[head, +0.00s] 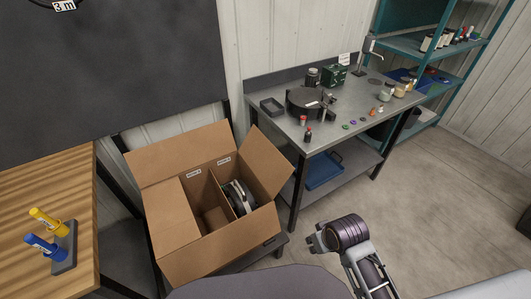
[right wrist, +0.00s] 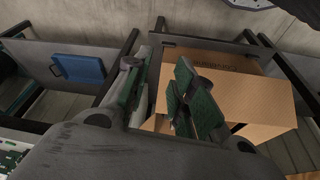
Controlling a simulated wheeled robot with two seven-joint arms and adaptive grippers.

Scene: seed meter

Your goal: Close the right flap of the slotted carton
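The brown slotted carton (head: 228,247) stands open on a low dark stand. Its right flap (head: 268,160) is open, tilted up and outward to the right. The back flap (head: 180,148) is also open, and the left flap (head: 174,208) lies flat over the left side. A divider splits the inside, and a dark and silver reel (head: 238,197) sits in the right compartment. My right gripper (head: 315,241) is right of the carton, apart from it. In the right wrist view its fingers (right wrist: 162,92) are spread and empty, with the carton (right wrist: 222,75) behind them. My left gripper is not visible.
A metal workbench (head: 345,118) with small parts stands behind and right of the carton; a blue tray (head: 324,170) is on its lower shelf. A wooden table (head: 40,190) with yellow and blue tools is at left. Floor at right is clear.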

